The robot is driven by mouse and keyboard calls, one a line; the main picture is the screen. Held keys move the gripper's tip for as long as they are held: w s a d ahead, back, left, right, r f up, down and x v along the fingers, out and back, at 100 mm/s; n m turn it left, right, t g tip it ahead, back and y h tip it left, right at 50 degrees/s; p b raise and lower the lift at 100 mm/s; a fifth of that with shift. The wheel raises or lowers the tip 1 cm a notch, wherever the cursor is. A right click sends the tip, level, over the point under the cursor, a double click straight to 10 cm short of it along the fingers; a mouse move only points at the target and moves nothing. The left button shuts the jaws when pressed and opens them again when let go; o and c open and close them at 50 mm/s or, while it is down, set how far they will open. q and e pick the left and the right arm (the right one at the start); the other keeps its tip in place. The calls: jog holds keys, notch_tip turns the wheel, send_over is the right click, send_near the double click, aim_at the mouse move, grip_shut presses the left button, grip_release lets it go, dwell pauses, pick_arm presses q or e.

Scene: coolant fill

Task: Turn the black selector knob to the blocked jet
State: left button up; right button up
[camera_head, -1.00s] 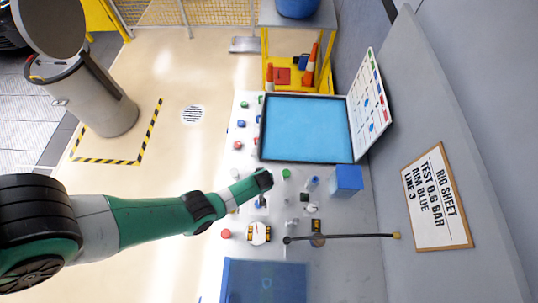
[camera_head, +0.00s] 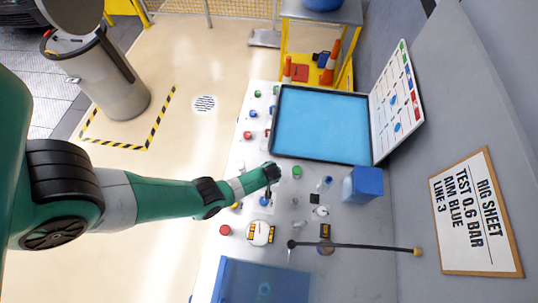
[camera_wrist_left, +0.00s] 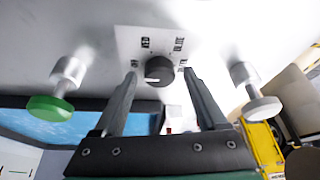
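In the left wrist view the black selector knob (camera_wrist_left: 159,70) sits on a white labelled plate (camera_wrist_left: 158,44), with a pale pointer mark on its face. My left gripper (camera_wrist_left: 160,74) is open, with one finger on each side of the knob and a visible gap at both sides. Small dark labels are around the knob, too blurred to read. In the head view my left gripper (camera_head: 270,180) is over the bench panel and hides the knob. My right gripper is not in view.
A green-capped fitting (camera_wrist_left: 50,107) and a white-capped one (camera_wrist_left: 263,106) flank the plate. In the head view a blue tray (camera_head: 320,124), a blue box (camera_head: 363,184), a gauge (camera_head: 261,232) and a black rod (camera_head: 350,246) stand nearby. A rig sheet (camera_head: 474,212) is at right.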

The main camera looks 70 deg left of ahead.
pick_arm(q)
grip_shut()
